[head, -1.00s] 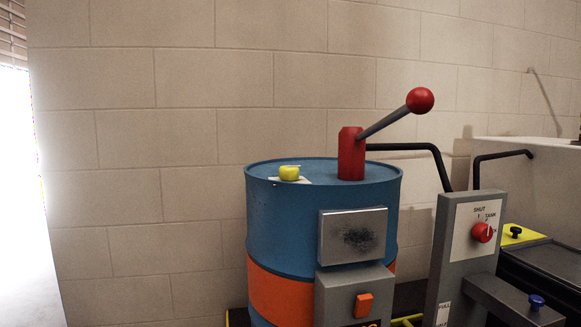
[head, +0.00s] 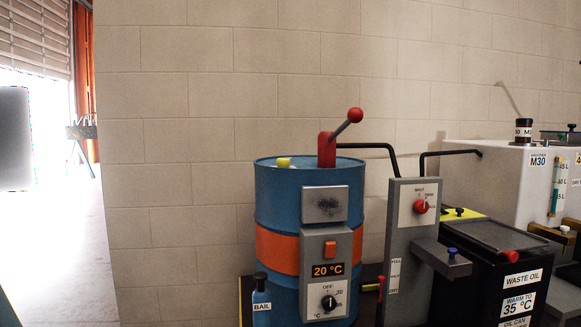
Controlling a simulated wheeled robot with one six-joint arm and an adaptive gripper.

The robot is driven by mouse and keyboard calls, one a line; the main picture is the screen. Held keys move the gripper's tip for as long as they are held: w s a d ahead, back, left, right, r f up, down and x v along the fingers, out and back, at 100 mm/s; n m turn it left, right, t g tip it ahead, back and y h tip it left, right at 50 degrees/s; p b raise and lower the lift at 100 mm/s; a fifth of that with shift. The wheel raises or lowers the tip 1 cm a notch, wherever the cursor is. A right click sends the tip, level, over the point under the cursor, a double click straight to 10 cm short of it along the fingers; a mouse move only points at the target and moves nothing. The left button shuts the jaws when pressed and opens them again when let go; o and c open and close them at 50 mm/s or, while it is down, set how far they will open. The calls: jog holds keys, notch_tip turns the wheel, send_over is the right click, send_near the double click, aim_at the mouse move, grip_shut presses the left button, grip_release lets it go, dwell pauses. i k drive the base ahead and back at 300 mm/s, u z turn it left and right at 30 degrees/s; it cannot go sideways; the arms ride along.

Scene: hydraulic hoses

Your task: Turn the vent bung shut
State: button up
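The vent bung (head: 283,162) is a small yellow knob on top of a blue drum (head: 265,205) with an orange band. It sits at the left of the drum's top, left of a red pump body (head: 326,150) with a grey lever and red ball (head: 355,115). From this low angle I cannot tell whether the bung is open or shut. My gripper is not in view.
A heater box reading 20 °C (head: 328,270) is on the drum's front. A grey panel with a red selector (head: 421,206) stands to the right, beside a black waste oil bin (head: 500,270) and a white tank (head: 480,165). The floor at left (head: 75,250) is clear.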

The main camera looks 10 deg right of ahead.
aim_at(281, 162)
jog(key=u, duration=1.1)
jog(key=i, duration=0.65)
jog(key=z, duration=0.3)
